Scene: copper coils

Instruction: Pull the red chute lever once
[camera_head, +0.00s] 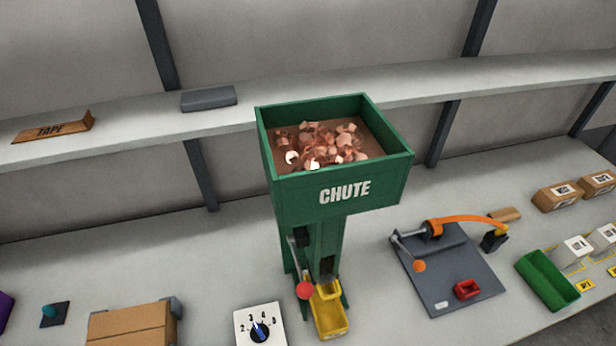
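The green chute (345,192) stands upright in the middle of the head view, its open top bin holding several copper-coloured pieces (318,146). The red chute lever has a red ball knob (305,291) at the lower end of a grey rod, on the left front of the chute's post. The rod points down from a dark pivot (300,237). A yellow tray (329,311) sits at the foot of the chute, just right of the knob. Neither of my grippers shows in this view.
A white dial panel (260,328) stands left of the chute's foot, and a cardboard box (132,324) farther left. A grey plate (448,275) with an orange-armed device (462,222) and a green tray (547,281) lie right. A shelf (150,128) runs behind.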

